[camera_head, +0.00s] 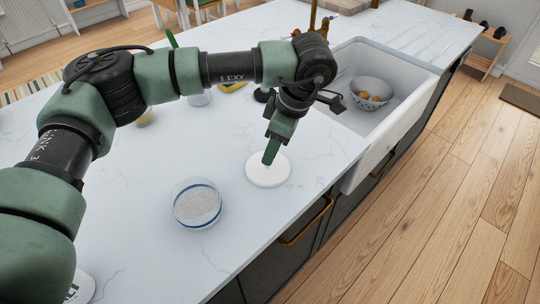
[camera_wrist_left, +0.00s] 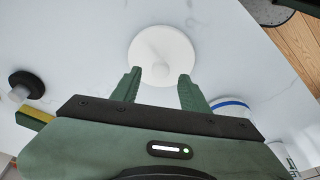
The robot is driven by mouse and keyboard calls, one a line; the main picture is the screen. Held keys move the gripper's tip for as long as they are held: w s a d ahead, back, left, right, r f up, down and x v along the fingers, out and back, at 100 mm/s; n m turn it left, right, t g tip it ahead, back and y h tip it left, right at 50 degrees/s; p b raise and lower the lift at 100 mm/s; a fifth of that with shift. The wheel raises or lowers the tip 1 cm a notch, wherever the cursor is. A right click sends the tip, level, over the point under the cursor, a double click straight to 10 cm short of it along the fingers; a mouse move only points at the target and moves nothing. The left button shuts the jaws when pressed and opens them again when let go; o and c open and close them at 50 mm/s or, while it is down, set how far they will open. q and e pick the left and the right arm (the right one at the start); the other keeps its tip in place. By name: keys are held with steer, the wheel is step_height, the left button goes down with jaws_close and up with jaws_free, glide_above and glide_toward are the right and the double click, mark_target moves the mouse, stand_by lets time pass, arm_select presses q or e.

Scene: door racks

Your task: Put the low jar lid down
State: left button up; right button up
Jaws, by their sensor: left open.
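The low jar lid (camera_head: 268,172) is a round white disc lying flat on the white marble countertop, near its front edge. In the left wrist view the lid (camera_wrist_left: 162,52) sits just beyond the fingertips, with a faint raised middle. My left gripper (camera_head: 271,156) points down over the lid; its two green fingers (camera_wrist_left: 158,78) are spread apart with nothing between them. In the head view a finger hides part of the lid. A low glass jar (camera_head: 197,205) with a blue band stands open to the lid's left, holding pale grainy contents. My right gripper does not show.
The white sink (camera_head: 371,130) to the right holds a patterned bowl (camera_head: 371,91) with round items. A yellow sponge-like object (camera_head: 232,87) and small items stand behind my arm. The counter around the lid and glass jar is clear.

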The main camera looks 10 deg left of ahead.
arm_select(q)
steer(key=b+v, duration=0.1)
steer(key=v, duration=0.7)
steer(key=shift+r, duration=0.15)
steer(key=shift+s, duration=0.1)
